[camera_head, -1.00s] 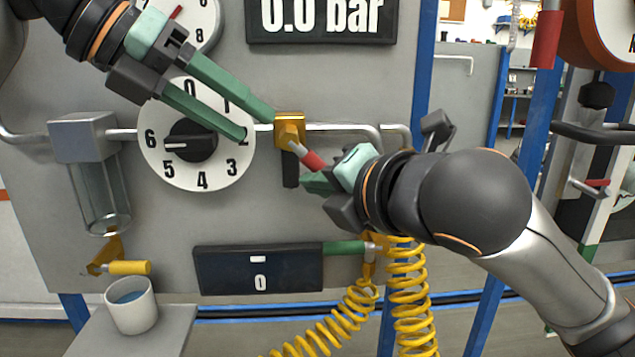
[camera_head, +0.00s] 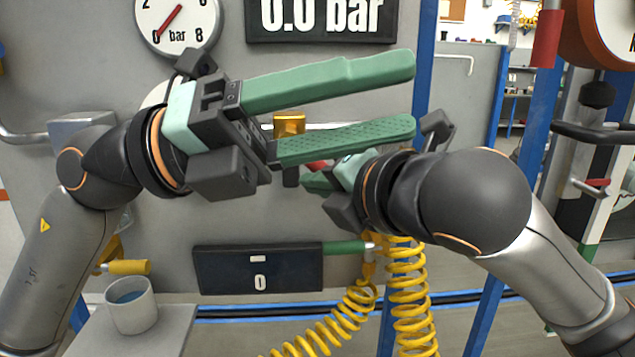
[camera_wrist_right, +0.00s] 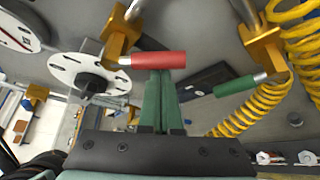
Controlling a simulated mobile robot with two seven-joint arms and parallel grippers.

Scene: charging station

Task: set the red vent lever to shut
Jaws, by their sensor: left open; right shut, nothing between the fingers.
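The red vent lever shows as a small bit of red (camera_head: 316,166) in the head view, mostly hidden behind my left gripper's lower finger. Its yellow valve body (camera_head: 289,123) shows between the fingers. In the right wrist view the red handle (camera_wrist_right: 158,60) reaches right from the yellow valve (camera_wrist_right: 120,35). My left gripper (camera_head: 412,95) is open and empty, its fingers pointing right in front of the lever. My right gripper (camera_head: 308,183) is shut and empty beside the red handle. Its green fingers (camera_wrist_right: 160,75) lie against or just beside the handle; I cannot tell if they touch.
A pressure gauge (camera_head: 178,22) reads near 0, and the display (camera_head: 320,20) reads 0.0 bar. A green lever (camera_head: 343,248) and coiled yellow hoses (camera_head: 408,290) are below. A cup (camera_head: 130,310) stands on a shelf at lower left.

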